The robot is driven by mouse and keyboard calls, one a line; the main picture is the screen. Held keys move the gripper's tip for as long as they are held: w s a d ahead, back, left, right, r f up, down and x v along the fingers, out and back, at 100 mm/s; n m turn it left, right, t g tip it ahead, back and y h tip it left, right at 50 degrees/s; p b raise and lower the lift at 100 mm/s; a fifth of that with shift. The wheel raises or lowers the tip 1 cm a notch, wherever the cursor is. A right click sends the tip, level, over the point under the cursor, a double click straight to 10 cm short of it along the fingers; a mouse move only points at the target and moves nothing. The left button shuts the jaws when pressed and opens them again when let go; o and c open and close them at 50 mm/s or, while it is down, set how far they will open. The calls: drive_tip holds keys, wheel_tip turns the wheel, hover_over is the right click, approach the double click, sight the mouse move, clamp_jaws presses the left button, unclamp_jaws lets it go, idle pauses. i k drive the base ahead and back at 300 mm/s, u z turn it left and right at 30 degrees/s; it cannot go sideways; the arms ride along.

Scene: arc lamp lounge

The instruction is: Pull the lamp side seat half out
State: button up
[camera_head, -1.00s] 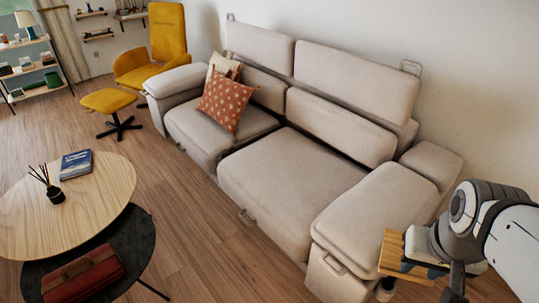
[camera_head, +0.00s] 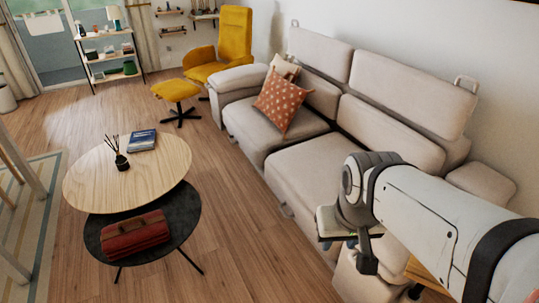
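The beige sofa (camera_head: 392,72) stands along the wall at the right, with two seats side by side. The far seat (camera_head: 247,122) bears cushions. No arc lamp is in view, so I cannot tell which seat is the lamp side one. My gripper (camera_head: 338,236) appears in front of the near seat and armrest; its fingers are hard to make out, and I cannot tell whether it touches the sofa.
A round wooden coffee table (camera_head: 95,178) with a book and reed diffuser stands left, over a dark lower top (camera_head: 180,218) holding a red bag. Bare wood floor (camera_head: 235,225) runs between it and the sofa. A yellow armchair (camera_head: 233,48) and footstool (camera_head: 176,90) stand farther back.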

sight(305, 176)
drive_tip(key=u, duration=0.05)
drive_tip(key=k, duration=0.35)
drive_tip(key=u, duration=0.65)
drive_tip(key=i, duration=1.6)
drive_tip(key=z, duration=0.55)
